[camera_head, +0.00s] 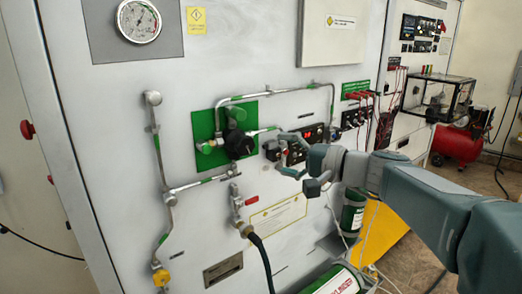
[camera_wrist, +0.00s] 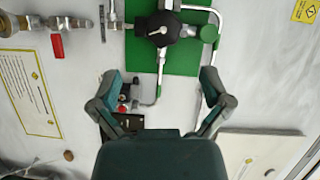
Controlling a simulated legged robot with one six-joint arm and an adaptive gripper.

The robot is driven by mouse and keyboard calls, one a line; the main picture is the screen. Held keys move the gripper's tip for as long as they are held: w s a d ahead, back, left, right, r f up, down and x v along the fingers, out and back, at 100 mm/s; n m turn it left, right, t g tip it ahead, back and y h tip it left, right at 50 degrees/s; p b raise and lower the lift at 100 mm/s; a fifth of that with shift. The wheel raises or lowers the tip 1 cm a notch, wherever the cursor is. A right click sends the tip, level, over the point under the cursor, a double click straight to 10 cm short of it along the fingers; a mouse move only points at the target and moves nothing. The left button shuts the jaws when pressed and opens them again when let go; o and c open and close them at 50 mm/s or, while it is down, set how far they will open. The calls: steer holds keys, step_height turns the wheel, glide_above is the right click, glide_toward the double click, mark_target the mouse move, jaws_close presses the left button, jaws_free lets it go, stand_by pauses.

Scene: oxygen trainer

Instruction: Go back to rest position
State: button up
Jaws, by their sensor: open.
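My gripper (camera_head: 281,155) is open and empty in front of the grey panel wall, reaching in from the right. It is just right of the black regulator knob (camera_head: 238,143) on its green plate (camera_head: 250,107). I see no contact with the knob. In the wrist view the two fingers of my gripper (camera_wrist: 161,78) are spread wide. The black knob (camera_wrist: 158,30) and the green plate (camera_wrist: 180,58) show ahead of them. My gripper hides part of the switch box (camera_head: 271,151) behind it.
Metal pipes (camera_head: 160,150) run over the panel. A round gauge (camera_head: 139,20) sits at upper left. Red leads (camera_head: 365,95) and a red compressor (camera_head: 459,143) are at right. Floor shows at lower right.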

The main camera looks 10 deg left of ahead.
steer(key=shift+v, duration=1.2)
steer(key=s+d+f+n+h, duration=0.1)
steer(key=s+d+f+h, duration=0.7)
steer(key=s+d+f, duration=0.2)
steer(key=s+d+f+n+h, duration=0.1)
steer(key=s+d+f+h, duration=0.7)
steer(key=s, duration=0.6)
steer(key=d+f, duration=0.1)
steer(key=d, duration=0.1)
steer(key=shift+d+f+h, duration=0.3)
steer(key=shift+d+f, duration=0.05)
steer(key=shift+w, duration=0.1)
